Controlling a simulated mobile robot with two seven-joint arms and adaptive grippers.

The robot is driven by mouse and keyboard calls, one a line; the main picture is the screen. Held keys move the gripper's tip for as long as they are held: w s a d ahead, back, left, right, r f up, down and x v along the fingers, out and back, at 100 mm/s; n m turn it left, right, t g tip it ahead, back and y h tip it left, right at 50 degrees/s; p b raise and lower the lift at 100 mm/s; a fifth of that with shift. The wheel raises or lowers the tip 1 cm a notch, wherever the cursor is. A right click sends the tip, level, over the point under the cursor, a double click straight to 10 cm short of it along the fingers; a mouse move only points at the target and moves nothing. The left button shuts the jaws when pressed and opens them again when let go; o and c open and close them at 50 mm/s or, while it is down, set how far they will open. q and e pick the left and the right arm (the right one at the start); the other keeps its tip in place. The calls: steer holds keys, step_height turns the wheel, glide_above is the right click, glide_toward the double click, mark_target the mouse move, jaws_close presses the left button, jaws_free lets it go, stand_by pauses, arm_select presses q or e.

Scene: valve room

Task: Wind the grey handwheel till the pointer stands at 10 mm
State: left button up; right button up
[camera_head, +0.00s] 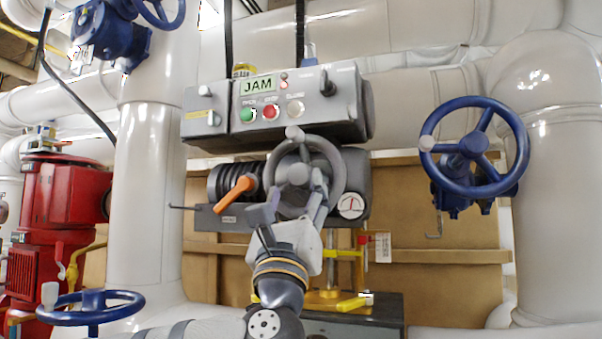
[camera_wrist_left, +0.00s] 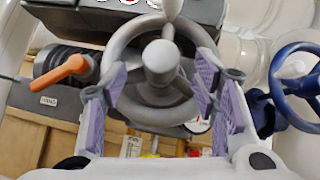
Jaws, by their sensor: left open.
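The grey handwheel (camera_head: 338,170) is on the front of a grey actuator, with its pale crank knob (camera_head: 294,132) at the top. In the left wrist view the wheel's hub (camera_wrist_left: 159,60) is near the middle. My left gripper (camera_head: 291,200) is open in front of the wheel's lower half. In the left wrist view its purple-padded fingers (camera_wrist_left: 161,84) stand apart on either side of the hub; I cannot tell whether they touch the rim. A round white dial (camera_head: 351,205) with red on it sits right of the wheel; its reading is too small to tell. My right gripper is out of view.
An orange lever (camera_head: 235,194) sticks out left of the wheel. Above is a control box (camera_head: 305,88) whose screen (camera_head: 259,86) reads JAM. A blue handwheel (camera_head: 515,135) stands to the right, and a red pump (camera_head: 62,190) to the left. A yellow-and-red fitting (camera_head: 362,252) is below the dial.

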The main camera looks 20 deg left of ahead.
mark_target(298, 177)
arm_select(q)
steer(key=x, duration=0.5)
steer(key=shift+s+r+p, duration=0.1)
steer(key=shift+r+p, duration=0.05)
steer(key=shift+p, duration=0.25)
steer(key=shift+w+r, duration=0.1)
steer(key=shift+w, duration=0.25)
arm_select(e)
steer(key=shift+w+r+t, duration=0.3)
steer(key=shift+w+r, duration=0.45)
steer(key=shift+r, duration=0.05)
arm_select(q)
jaws_close()
steer(key=shift+m+h, duration=0.5)
steer(key=shift+m, duration=0.1)
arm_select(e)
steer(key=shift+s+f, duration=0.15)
